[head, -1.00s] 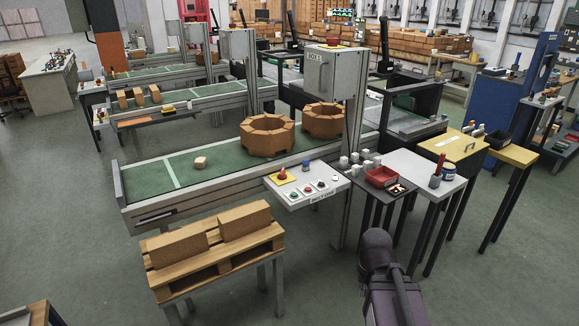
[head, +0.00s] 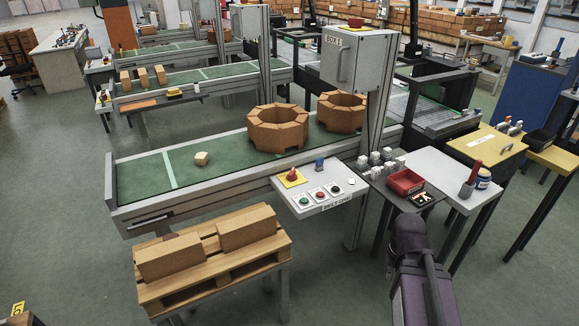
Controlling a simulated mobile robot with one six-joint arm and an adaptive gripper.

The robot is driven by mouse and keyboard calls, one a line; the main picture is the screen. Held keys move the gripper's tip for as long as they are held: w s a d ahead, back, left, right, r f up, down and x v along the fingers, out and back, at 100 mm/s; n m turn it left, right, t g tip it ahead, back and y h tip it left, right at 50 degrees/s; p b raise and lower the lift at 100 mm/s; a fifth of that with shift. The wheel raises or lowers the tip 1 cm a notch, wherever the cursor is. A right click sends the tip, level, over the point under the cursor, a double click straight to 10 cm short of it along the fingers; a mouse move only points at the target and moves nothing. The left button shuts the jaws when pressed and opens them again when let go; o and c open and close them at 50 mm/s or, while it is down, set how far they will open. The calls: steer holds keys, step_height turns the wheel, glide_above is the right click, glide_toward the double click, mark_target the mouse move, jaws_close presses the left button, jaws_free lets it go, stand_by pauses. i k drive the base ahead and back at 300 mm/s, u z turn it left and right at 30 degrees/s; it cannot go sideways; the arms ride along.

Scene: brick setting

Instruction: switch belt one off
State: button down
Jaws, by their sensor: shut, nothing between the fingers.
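A white control panel (head: 318,192) labelled BELT ONE is fixed to the front side of the nearest conveyor. It carries a green button (head: 304,200), a red button (head: 320,194), a black control (head: 336,189) and a pale round part (head: 351,182). A red mushroom button (head: 292,174) sits on a yellow plate at the panel's left. My dark arm shows at the lower right, in front of the panel's right side; my gripper is not in view.
A pallet (head: 205,285) with two bricks stands in front of the belt. A dark side table with a red tray (head: 405,182) and a white table (head: 450,175) stand right of the panel. Open floor (head: 65,235) lies at the left.

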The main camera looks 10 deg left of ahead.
mark_target(291, 176)
steer(key=u, duration=0.25)
steer(key=i, duration=0.55)
steer(key=u, duration=0.7)
steer(key=i, duration=0.5)
steer(key=u, duration=0.3)
